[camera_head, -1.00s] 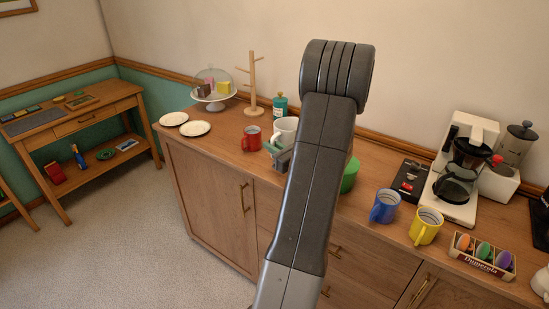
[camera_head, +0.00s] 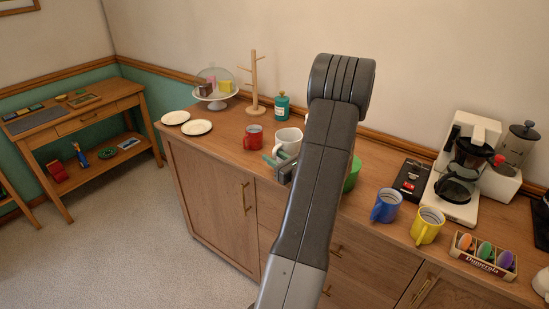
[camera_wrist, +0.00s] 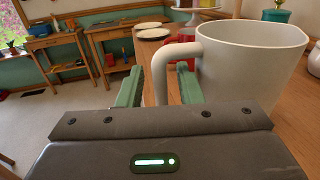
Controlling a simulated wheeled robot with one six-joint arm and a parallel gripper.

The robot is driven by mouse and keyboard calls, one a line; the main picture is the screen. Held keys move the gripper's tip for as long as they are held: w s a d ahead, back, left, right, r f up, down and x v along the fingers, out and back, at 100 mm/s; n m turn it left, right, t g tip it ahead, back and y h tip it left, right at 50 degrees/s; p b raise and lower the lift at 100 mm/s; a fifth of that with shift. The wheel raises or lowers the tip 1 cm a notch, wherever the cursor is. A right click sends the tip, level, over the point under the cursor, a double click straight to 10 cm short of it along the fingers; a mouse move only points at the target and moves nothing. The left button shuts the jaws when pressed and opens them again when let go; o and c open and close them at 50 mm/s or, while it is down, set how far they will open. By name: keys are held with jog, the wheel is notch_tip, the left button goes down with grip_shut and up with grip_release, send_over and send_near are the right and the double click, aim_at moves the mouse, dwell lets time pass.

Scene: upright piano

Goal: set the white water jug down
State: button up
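The white water jug (camera_head: 289,139) is upright at the cabinet top, just right of the red mug (camera_head: 254,137). It appears to stand on the wood, though its base is partly hidden by my arm and gripper. In the wrist view the jug (camera_wrist: 252,65) fills the right side, with its handle (camera_wrist: 161,72) pointing left. My gripper (camera_wrist: 160,86) has its green fingers spread, one on each side of the handle, with gaps visible. My gripper (camera_head: 276,166) also shows in the head view at the cabinet's front edge.
The wooden cabinet top (camera_head: 225,115) has free room left of the red mug. A green mug (camera_head: 352,175) is partly behind my arm; blue (camera_head: 385,206) and yellow (camera_head: 427,225) mugs stand right.

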jog(key=shift+r, duration=0.15)
jog(key=shift+s+d, duration=0.15)
jog(key=shift+d, duration=0.05)
jog(key=b+v, duration=0.1)
jog(key=v, duration=1)
jog(key=shift+s+d+b, duration=0.15)
jog(key=shift+s+b, duration=0.1)
jog(key=shift+b, duration=0.15)
